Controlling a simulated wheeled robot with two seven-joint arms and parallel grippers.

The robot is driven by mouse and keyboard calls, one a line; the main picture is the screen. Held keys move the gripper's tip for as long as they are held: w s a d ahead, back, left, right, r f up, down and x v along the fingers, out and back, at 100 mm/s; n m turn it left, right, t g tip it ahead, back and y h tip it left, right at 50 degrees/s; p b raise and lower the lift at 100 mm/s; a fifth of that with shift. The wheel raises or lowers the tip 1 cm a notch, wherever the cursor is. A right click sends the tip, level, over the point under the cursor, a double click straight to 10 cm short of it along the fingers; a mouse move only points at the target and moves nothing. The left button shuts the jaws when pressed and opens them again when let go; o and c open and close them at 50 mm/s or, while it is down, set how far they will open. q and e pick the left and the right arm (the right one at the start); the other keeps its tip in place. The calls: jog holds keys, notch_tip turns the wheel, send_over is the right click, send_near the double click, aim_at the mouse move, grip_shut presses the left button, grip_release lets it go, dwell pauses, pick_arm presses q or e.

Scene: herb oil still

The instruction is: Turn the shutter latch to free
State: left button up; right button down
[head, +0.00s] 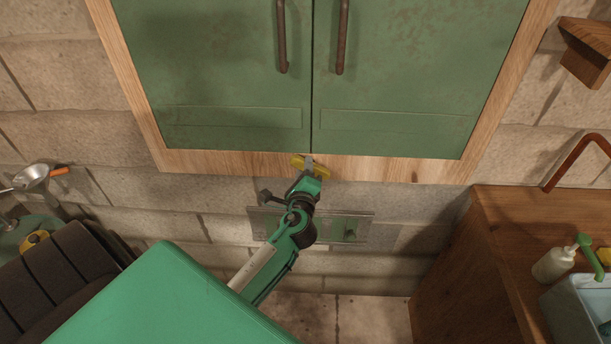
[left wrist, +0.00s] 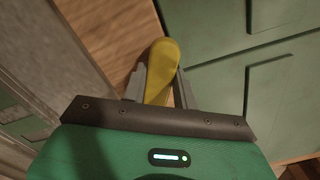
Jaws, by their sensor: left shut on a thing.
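The shutter latch is a yellow bar (head: 297,162) at the middle of the wooden frame's lower rail, just under the seam between two green shutter doors (head: 223,80). In the head view it lies nearly level, tilted down to the right, and my gripper hides its middle. My left gripper (head: 309,164) is shut on it from below. In the left wrist view the yellow latch (left wrist: 164,58) sits between the two grey fingers of the gripper (left wrist: 161,88), its rounded end sticking out past them. Both doors are closed. My right gripper is not in view.
Two dark door handles (head: 281,38) hang above the latch. A metal plate (head: 350,228) is on the block wall below the frame. A wooden counter (head: 500,225) with a bottle (head: 553,265) and a basin (head: 566,310) stands at right. A metal ladle-like pan (head: 31,177) is at left.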

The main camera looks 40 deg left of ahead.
pick_arm(q)
jog(key=shift+s+a+f+n+b, duration=0.1)
jog(key=shift+f+n+b, duration=0.1)
jog(key=shift+n+b, duration=0.65)
jog(key=shift+w+f+n+b, duration=0.15)
jog(key=shift+n+b, duration=0.35)
jog(key=shift+n, duration=0.6)
jog(key=shift+s+a+f+n+b, duration=0.1)
jog(key=shift+s+f+n+b, duration=0.1)
jog(key=shift+n+b, duration=0.65)
jog(key=shift+d+n, duration=0.1)
jog(key=shift+n, duration=0.2)
jog(key=o, duration=1)
